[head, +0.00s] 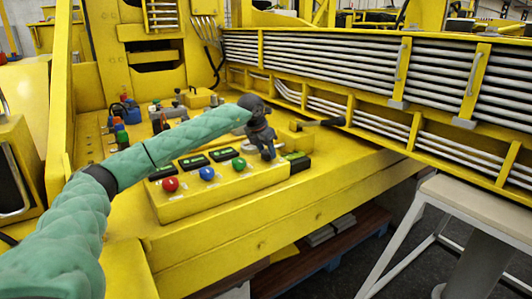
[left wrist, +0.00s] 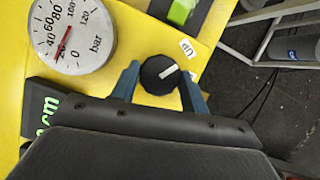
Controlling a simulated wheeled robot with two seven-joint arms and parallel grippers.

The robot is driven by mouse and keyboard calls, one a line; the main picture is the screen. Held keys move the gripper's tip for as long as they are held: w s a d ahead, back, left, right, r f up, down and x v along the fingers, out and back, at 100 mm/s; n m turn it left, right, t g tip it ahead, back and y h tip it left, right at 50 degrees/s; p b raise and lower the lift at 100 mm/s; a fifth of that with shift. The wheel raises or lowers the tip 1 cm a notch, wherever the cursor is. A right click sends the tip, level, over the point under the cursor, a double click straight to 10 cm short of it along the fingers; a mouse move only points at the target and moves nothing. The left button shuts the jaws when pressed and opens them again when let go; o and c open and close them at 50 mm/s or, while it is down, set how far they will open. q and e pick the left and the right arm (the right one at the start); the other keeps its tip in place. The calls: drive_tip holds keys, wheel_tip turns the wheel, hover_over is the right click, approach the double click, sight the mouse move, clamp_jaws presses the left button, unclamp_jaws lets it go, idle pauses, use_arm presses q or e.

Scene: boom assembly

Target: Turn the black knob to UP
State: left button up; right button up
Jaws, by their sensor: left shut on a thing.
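The black knob (left wrist: 156,76) shows in the left wrist view on a yellow panel, with a white pointer line on its face. The line points right and slightly upward, below the direction of the white UP label (left wrist: 187,48). My left gripper (head: 266,150) is over the right part of the yellow control box (head: 190,204). Its two blue-grey fingers are on either side of the knob and shut on it. My right gripper is in neither view.
Red (head: 170,184), blue (head: 207,173) and green (head: 239,163) buttons line the box front, with black displays behind. A pressure gauge (left wrist: 70,36) is left of the knob. Yellow racks of pipes (head: 350,80) stand behind and right.

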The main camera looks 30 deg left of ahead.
use_arm(q)
drive_tip(key=shift+r+n, duration=0.1)
drive_tip(key=shift+n, duration=0.3)
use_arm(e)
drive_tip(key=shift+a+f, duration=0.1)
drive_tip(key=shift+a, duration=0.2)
use_arm(q)
drive_tip(key=o, duration=1)
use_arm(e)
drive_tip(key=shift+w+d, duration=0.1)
use_arm(q)
drive_tip(key=b+v, duration=0.1)
drive_tip(key=v, duration=0.6)
drive_tip(key=shift+s+r+b, duration=0.1)
drive_tip(key=shift+r+b, duration=0.2)
drive_tip(key=shift+r, duration=0.05)
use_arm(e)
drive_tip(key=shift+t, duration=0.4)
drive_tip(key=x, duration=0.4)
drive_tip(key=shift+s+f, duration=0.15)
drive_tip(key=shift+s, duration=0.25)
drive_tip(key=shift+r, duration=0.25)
use_arm(q)
drive_tip(key=shift+d, duration=0.1)
